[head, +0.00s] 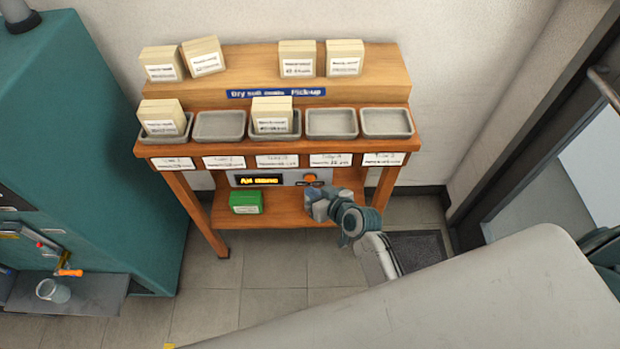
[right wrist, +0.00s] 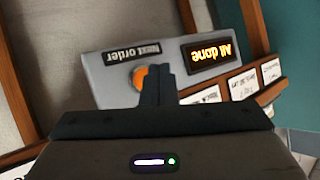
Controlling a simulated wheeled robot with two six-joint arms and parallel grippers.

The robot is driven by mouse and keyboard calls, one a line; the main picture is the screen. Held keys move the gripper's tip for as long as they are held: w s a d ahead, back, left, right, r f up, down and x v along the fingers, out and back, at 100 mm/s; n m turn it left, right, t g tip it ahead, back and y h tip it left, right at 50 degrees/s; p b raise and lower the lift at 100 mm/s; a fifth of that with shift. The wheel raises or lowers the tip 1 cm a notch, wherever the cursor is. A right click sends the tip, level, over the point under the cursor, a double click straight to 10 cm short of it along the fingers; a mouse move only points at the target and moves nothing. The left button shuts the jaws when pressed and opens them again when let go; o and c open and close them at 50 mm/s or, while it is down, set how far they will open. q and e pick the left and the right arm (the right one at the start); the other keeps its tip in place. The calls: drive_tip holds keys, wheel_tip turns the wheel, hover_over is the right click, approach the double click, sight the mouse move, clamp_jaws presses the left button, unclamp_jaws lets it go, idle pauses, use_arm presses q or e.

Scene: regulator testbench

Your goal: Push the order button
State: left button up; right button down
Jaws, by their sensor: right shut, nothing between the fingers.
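The orange order button (head: 310,178) sits on a grey panel (head: 236,180) under the front edge of the wooden rack. In the right wrist view the button (right wrist: 139,78) shows upside down beside a "Next order" label (right wrist: 134,53) and a lit display (right wrist: 211,53) reading "All done". My right gripper (head: 316,196) is shut and empty, just below and in front of the button. In the right wrist view its closed fingertips (right wrist: 158,75) overlap the button's right edge; I cannot tell whether they touch it. My left gripper is not in view.
The wooden rack (head: 400,92) holds grey trays and several labelled cream boxes. A green box (head: 246,202) lies on its lower shelf. A teal cabinet (head: 110,130) stands at left, with a glass beaker (head: 53,291) on its ledge. Open floor lies before the rack.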

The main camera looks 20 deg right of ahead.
drive_tip(key=shift+s+a, duration=0.2)
drive_tip(key=shift+s, duration=0.5)
drive_tip(key=shift+s+a, duration=0.2)
drive_tip(key=shift+s, duration=0.45)
drive_tip(key=shift+s+a, duration=0.2)
drive_tip(key=shift+s, duration=0.5)
